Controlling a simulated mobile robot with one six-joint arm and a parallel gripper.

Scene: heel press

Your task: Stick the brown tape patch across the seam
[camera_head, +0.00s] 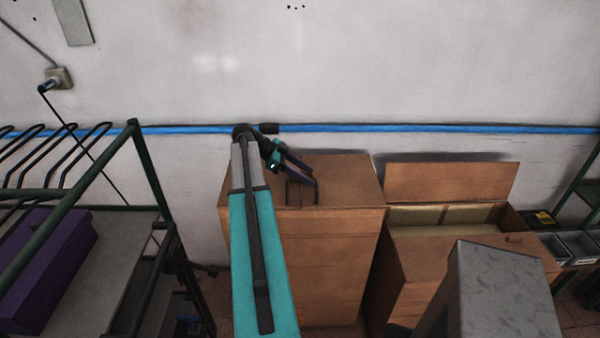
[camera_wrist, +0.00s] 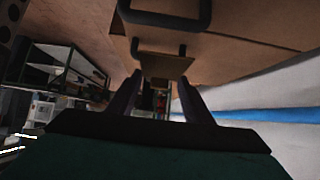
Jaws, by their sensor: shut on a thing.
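My gripper (camera_head: 302,180) is at the top of a closed brown box (camera_head: 335,250), near its rear left part, in the head view. In the wrist view its two dark fingers (camera_wrist: 161,78) reach forward with a small brown piece (camera_wrist: 164,66), which looks like the tape patch, between their tips. The gripper is shut on it. A thin dark bracket shows just behind the patch. I cannot make out the patch in the head view. Brown panels of the box fill the top of the wrist view; I cannot tell which line is the seam.
An open brown box (camera_head: 450,190) with its lid up stands to the right. A grey block (camera_head: 500,290) is in front of it. A green-framed rack (camera_head: 150,180) stands at left with a purple box (camera_head: 45,265). A blue pipe (camera_head: 450,128) runs along the wall behind.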

